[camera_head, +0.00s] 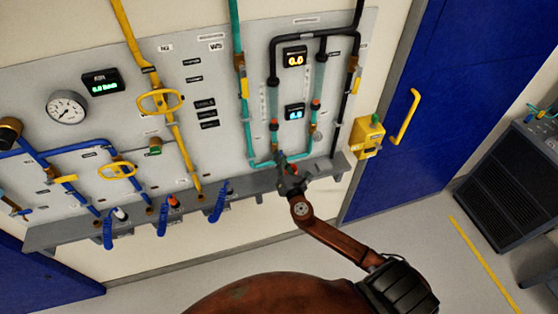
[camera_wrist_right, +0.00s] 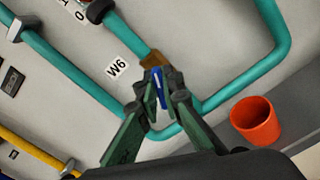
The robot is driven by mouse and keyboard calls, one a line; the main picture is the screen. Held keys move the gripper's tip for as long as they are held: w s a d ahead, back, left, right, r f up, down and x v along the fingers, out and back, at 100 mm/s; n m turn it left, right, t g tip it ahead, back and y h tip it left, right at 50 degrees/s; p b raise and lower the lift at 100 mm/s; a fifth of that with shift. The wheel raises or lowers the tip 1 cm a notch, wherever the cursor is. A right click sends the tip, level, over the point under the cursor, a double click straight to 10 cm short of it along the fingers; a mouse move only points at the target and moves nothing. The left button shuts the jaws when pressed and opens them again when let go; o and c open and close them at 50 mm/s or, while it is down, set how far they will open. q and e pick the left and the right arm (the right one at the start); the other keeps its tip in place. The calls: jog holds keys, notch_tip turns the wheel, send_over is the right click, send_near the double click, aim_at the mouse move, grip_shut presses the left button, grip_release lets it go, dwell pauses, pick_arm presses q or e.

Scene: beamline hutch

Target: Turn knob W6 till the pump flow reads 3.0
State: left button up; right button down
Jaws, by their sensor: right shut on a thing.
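The label W6 (camera_wrist_right: 117,67) shows in the right wrist view beside a teal pipe with a brass fitting (camera_wrist_right: 153,60). A blue knob (camera_wrist_right: 157,88) sits just below that fitting. My right gripper (camera_wrist_right: 160,92) is shut on the blue knob, with a fingertip on each side of it. In the head view my right gripper (camera_head: 285,165) is at the lower teal pipe, hiding the knob. A blue-lit display (camera_head: 295,112) above it shows small digits, perhaps 4.8. A yellow-lit display (camera_head: 295,58) higher up seems to read 0.0. My left gripper is not in view.
A red cup (camera_wrist_right: 257,120) stands on the ledge right of my gripper. Yellow handwheels (camera_head: 160,102), a gauge (camera_head: 67,107) and several blue-handled parts line the panel to the left. A yellow box (camera_head: 367,136) and blue door (camera_head: 450,90) are at right.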

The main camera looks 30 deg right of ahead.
jog(key=m+b, duration=0.1)
jog(key=m, duration=0.1)
jog(key=m+b, duration=0.1)
jog(key=shift+d+f+m, duration=0.1)
jog(key=shift+f+m, duration=0.1)
jog(key=shift+m, duration=0.2)
jog(key=m+b, duration=0.1)
jog(key=m, duration=0.2)
jog(key=shift+m+b, duration=0.3)
jog(key=shift+b, duration=0.1)
jog(key=m, duration=0.2)
jog(key=shift+m+b, duration=0.3)
jog(key=shift+b, duration=0.05)
jog(key=shift+m, duration=1.5)
jog(key=c, duration=2.1)
grip_release()
jog(key=shift+s, duration=0.15)
jog(key=v, duration=1.1)
jog(key=shift+s, duration=0.4)
